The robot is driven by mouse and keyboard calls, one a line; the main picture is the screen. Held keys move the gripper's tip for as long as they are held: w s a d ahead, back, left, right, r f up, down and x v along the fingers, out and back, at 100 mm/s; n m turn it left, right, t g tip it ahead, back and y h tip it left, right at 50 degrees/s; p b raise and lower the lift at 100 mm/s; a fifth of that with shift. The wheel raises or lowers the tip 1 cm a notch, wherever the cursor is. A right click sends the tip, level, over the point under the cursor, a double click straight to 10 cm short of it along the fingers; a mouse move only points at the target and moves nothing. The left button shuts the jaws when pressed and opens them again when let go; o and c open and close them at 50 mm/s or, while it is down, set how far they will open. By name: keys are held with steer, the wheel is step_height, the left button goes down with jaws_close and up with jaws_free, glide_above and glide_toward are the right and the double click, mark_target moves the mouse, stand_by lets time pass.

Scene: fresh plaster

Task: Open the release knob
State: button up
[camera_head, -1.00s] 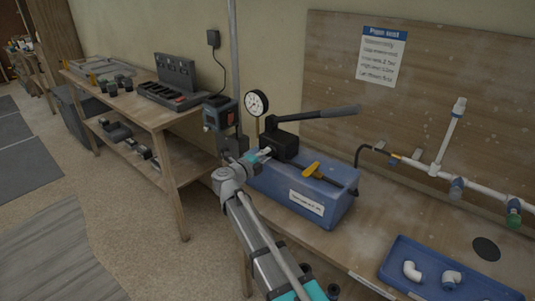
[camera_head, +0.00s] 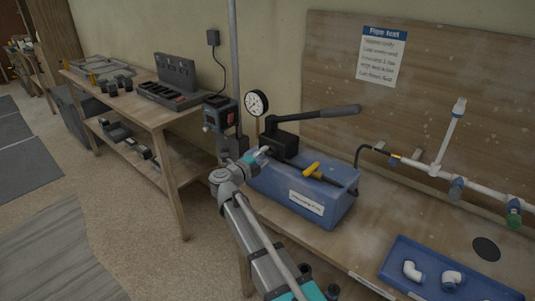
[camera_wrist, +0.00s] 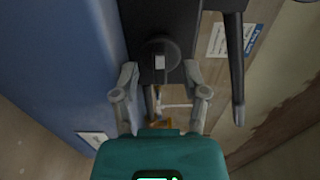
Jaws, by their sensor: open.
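The pump is a blue box (camera_head: 322,205) with a black pump block (camera_head: 284,146) and a long black lever (camera_head: 330,113) on top. In the wrist view a dark round knob (camera_wrist: 161,50) with a pale square mark sits on the black block; it looks like the release knob. My gripper (camera_wrist: 160,75) is open, one finger on each side of the knob's lower part; I cannot tell whether either touches it. In the head view my gripper (camera_head: 259,156) is at the block's left end, and the knob cannot be made out there.
A pressure gauge (camera_head: 257,103) stands behind the pump, near a grey post (camera_head: 233,60). A blue tray (camera_head: 440,284) with white fittings is at the front right. White piping (camera_head: 470,183) runs along the back board.

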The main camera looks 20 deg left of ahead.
steer(key=v, duration=1.1)
stand_by(0.4)
stand_by(0.4)
